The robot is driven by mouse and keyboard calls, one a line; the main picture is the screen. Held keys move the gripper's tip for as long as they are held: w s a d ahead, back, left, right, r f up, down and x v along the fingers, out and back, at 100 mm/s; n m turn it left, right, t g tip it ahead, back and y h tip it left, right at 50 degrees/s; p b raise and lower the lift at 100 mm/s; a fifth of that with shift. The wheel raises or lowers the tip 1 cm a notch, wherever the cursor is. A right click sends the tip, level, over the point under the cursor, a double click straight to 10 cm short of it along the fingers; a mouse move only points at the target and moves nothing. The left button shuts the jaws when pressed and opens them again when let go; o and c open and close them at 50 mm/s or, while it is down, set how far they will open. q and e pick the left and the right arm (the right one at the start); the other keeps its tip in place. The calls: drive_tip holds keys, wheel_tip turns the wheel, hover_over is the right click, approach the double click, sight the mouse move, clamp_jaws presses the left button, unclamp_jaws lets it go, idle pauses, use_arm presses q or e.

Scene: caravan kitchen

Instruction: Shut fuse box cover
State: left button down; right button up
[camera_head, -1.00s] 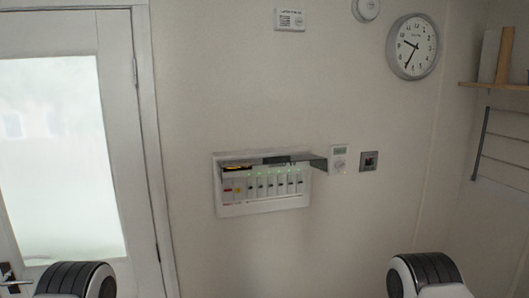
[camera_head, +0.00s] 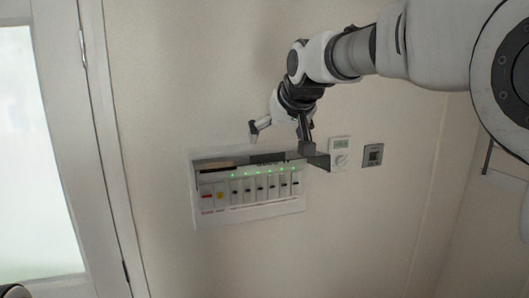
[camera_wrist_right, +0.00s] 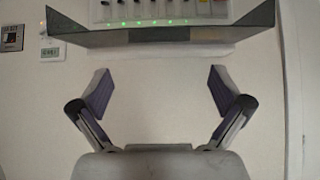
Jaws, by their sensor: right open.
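The white fuse box (camera_head: 250,210) is on the wall, with a row of switches and small green lights showing. Its dark, see-through cover (camera_head: 318,160) is lifted and sticks out from the top of the box, so the switches are exposed. My right gripper (camera_head: 280,139) is open and empty, just above the cover. In the right wrist view the cover (camera_wrist_right: 160,38) spans the top of the picture, ahead of the spread fingers of the right gripper (camera_wrist_right: 160,92). No contact with the cover can be made out. My left gripper is out of view.
A door with a frosted pane (camera_head: 30,160) is at the left. The wall below the box is bare.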

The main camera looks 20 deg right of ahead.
sight(267, 157)
drive_tip(key=p+x, duration=0.2)
drive_tip(key=x, duration=0.6)
drive_tip(key=shift+w+d+f+p, duration=0.1)
drive_tip(key=shift+w+p, duration=0.2)
drive_tip(key=shift+p, duration=0.1)
drive_tip(key=shift+f, duration=0.1)
drive_tip(key=shift+s+r, duration=0.3)
drive_tip(key=shift+s, duration=0.4)
drive_tip(key=c, duration=1.2)
drive_tip(key=shift+s+r, duration=0.15)
drive_tip(key=shift+s, duration=0.15)
clamp_jaws()
